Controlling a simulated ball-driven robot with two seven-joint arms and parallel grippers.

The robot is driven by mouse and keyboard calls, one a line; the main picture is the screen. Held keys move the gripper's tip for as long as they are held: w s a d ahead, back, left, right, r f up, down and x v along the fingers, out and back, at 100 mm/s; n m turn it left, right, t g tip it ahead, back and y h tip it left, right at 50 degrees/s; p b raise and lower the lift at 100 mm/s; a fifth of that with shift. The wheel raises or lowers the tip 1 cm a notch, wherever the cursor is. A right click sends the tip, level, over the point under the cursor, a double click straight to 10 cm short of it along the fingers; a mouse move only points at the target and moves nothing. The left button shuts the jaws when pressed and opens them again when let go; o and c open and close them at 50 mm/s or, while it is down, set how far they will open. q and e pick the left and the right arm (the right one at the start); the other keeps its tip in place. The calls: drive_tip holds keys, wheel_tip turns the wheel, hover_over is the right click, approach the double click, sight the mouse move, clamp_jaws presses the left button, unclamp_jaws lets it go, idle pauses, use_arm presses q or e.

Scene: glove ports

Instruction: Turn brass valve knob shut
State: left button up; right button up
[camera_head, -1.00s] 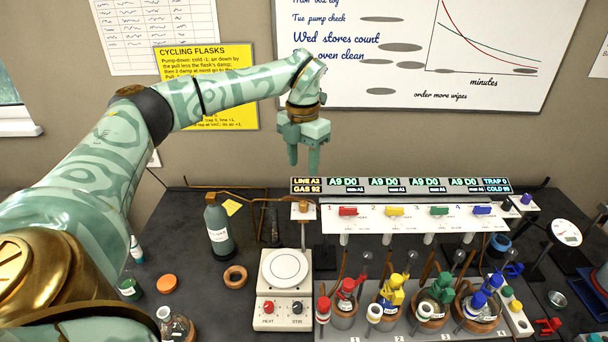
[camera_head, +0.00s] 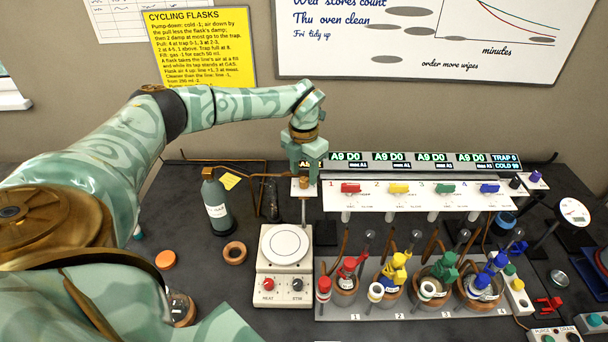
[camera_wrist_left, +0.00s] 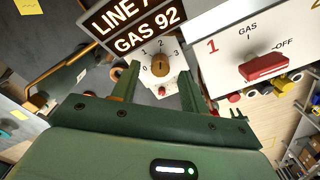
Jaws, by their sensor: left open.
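The brass valve knob (camera_head: 304,182) sits on a small white plate at the left end of the long white panel, partly hidden under my gripper. In the left wrist view the knob (camera_wrist_left: 160,66) shows on a white dial marked 0 to 3. A small red mark lies at its near side. My left gripper (camera_head: 305,168) hangs just above the knob, pointing down. In the left wrist view its open fingers (camera_wrist_left: 158,88) stand to either side of the dial, with nothing held between them. I cannot tell how far the tips are above it. My right gripper is not in view.
The display strip (camera_head: 420,160) runs right behind the knob. The white panel (camera_head: 420,197) with coloured taps is close on its right. A hotplate (camera_head: 285,262) stands in front, a grey-green bottle (camera_head: 217,210) to the left, and several flasks with coloured taps at front right.

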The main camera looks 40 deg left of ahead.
use_arm(q)
drive_tip(key=shift+f, duration=0.95)
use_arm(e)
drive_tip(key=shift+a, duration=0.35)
use_arm(q)
clamp_jaws()
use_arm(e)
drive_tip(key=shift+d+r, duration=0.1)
